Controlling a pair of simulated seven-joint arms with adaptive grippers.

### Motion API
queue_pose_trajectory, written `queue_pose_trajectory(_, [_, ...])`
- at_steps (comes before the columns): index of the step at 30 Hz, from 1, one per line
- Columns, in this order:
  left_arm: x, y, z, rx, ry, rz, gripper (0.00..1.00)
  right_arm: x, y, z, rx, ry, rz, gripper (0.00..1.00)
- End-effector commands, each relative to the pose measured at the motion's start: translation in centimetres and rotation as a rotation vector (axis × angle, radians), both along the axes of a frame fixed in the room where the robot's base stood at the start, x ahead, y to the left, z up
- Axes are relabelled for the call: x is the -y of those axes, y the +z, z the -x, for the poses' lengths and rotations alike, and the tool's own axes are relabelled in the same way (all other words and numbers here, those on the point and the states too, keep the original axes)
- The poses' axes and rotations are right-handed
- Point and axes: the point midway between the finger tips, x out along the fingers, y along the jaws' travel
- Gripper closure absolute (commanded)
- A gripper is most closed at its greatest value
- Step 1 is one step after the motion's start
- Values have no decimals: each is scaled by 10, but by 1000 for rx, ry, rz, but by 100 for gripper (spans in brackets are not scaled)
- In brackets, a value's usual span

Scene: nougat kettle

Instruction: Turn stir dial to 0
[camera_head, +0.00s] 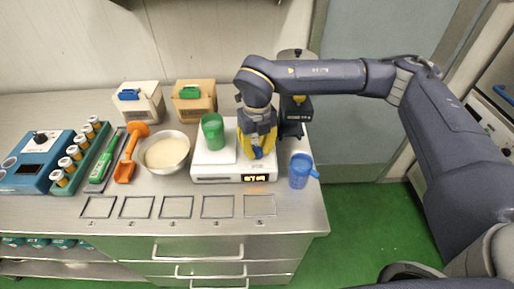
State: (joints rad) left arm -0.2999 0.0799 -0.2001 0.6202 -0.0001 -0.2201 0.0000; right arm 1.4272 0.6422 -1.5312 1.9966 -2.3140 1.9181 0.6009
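My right gripper (257,148) points down over the right part of a white bench device (207,172) with a lit orange display (257,178). A small blue piece shows between its yellow fingers; I cannot tell whether it is a dial or part of the gripper, nor whether the fingers are closed on it. A blue box (33,172) at the far left has a black knob (40,137) on a pale panel, far from the gripper. No stir label is readable, so I cannot tell which control is the stir dial. My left gripper is not in view.
A green cup (213,131) stands on the white device. A blue measuring cup (300,171) stands close to its right. A bowl (167,152), an orange scoop (131,153), a rack of vials (83,157) and two boxes lie left and behind. Square outlines mark the clear front edge.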

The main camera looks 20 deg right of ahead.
Motion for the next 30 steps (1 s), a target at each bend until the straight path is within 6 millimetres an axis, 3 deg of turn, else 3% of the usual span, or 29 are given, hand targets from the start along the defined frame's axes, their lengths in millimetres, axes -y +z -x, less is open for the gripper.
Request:
queue_pose_trajectory(4, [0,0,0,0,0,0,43,0,0,0,0,0,0,100])
queue_pose_trajectory(17, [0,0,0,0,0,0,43,0,1,0,1,77,1,100])
queue_pose_trajectory(30, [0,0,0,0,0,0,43,0,0,0,1,434,1,100])
